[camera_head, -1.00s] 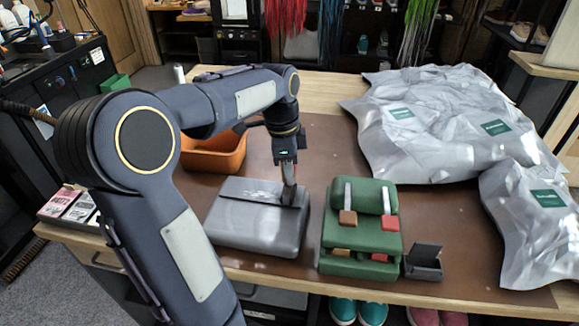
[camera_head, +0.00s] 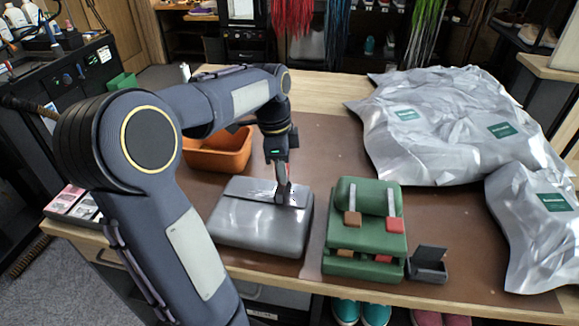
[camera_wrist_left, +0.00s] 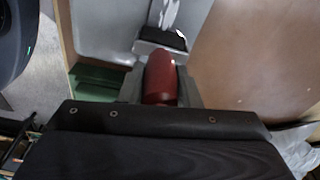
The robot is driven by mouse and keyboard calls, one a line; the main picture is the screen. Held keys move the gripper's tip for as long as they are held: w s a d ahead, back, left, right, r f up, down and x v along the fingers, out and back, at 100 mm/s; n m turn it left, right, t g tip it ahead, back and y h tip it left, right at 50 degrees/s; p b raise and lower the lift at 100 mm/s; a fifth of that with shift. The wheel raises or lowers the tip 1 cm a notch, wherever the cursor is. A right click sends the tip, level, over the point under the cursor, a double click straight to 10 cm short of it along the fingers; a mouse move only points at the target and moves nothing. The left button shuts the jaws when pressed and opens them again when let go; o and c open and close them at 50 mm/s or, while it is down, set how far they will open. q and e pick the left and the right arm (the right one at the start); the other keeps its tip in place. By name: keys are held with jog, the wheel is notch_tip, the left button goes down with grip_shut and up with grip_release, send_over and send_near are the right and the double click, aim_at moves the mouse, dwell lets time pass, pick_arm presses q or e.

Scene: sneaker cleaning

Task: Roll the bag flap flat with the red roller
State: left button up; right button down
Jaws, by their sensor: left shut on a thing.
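The grey bag (camera_head: 258,238) lies flat on the brown mat, left of the middle of the table, with shiny, whitish patches on its top near the gripper. My left gripper (camera_head: 283,192) points down over the right part of the bag's top. In the left wrist view it is shut on the red handle of the roller (camera_wrist_left: 160,78). The roller's dark, metal-framed head is ahead of the fingers, at or just above the grey surface (camera_wrist_left: 103,35); I cannot tell if it touches. My right gripper is not in view.
A green stand (camera_head: 352,266) with a brown and a red tool is right of the bag, beside a small dark holder (camera_head: 428,268). An orange bin (camera_head: 222,152) is behind. Silver bags (camera_head: 440,125) fill the right. The brown mat (camera_head: 450,230) has free room between.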

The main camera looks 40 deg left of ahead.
pick_arm(q)
jog(key=shift+s+a+f, duration=0.1)
jog(key=shift+s+a, duration=0.2)
jog(key=shift+a, duration=0.05)
jog(key=shift+a, duration=0.1)
jog(key=shift+s+a+p, duration=0.15)
jog(key=shift+s+a, duration=0.75)
jog(key=shift+a, duration=0.6)
jog(key=shift+s+a+p, duration=0.15)
jog(key=shift+s+a, duration=0.75)
jog(key=shift+a, duration=0.55)
jog(key=shift+s+a+p, duration=0.15)
jog(key=shift+s+a, duration=0.75)
jog(key=shift+a, duration=0.6)
jog(key=shift+w+d, duration=0.45)
jog(key=shift+d, duration=0.35)
jog(key=shift+w+d, duration=0.45)
jog(key=shift+d, duration=0.35)
jog(key=shift+w+d+r+p, duration=0.1)
jog(key=shift+w+d+p, duration=0.1)
jog(key=shift+w+d, duration=0.6)
jog(key=shift+w+d+r+p, duration=0.15)
jog(key=shift+w+d, duration=0.3)
jog(key=shift+d, duration=0.65)
jog(key=shift+w+d+f+p, duration=0.1)
jog(key=shift+w+d+p, duration=0.15)
jog(key=shift+w+d, duration=0.95)
jog(key=shift+d, duration=0.5)
jog(key=shift+w+d, duration=0.35)
jog(key=shift+d, duration=0.5)
